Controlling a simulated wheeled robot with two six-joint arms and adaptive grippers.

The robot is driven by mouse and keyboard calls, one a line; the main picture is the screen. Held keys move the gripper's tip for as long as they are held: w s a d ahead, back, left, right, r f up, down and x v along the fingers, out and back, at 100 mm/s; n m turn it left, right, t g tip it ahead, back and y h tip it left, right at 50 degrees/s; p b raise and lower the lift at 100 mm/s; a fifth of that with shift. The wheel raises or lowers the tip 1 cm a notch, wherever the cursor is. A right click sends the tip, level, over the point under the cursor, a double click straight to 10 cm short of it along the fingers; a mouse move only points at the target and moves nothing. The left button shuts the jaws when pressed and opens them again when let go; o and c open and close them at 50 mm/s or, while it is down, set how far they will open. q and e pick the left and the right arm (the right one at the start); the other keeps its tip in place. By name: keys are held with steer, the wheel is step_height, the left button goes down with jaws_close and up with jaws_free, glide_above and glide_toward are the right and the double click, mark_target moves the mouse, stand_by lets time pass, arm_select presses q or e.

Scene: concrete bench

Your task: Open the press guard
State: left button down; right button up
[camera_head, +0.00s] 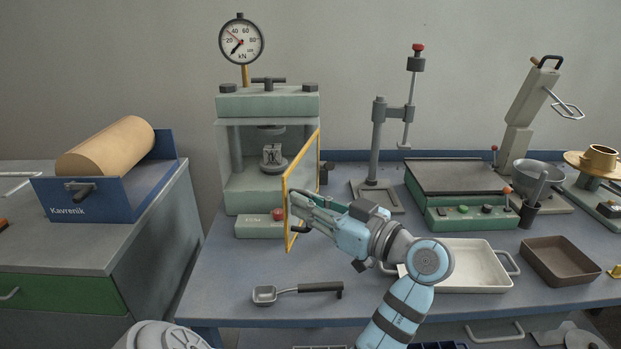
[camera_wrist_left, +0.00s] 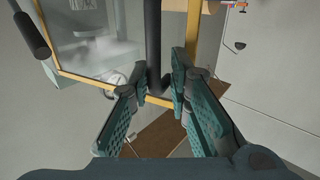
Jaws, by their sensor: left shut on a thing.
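The press (camera_head: 268,104) is a pale green frame with a dial gauge (camera_head: 241,41) on top and a small grey block (camera_head: 272,154) inside. Its guard (camera_head: 303,180) is a clear panel in a yellow frame. It stands swung out from the press's right side, leaving the front open. My left gripper (camera_head: 298,203) is at the guard's outer side. In the wrist view the left gripper (camera_wrist_left: 163,92) has its fingers around a dark upright handle (camera_wrist_left: 153,45) next to the yellow frame, and is shut on it. My right gripper is not in view.
A metal scoop (camera_head: 266,294) with a dark handle lies near the bench's front edge. A white tray (camera_head: 472,284) and a brown tray (camera_head: 558,261) lie to the right. A stand (camera_head: 375,150) is behind. The bench left of the scoop is clear.

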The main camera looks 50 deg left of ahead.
arm_select(q)
steer(key=shift+w+r, duration=0.2)
steer(key=shift+r, duration=0.05)
steer(key=c, duration=1.7)
jaws_free()
steer(key=shift+w+a+f, duration=0.1)
steer(key=shift+w+f, duration=0.05)
steer(key=shift+f, duration=0.05)
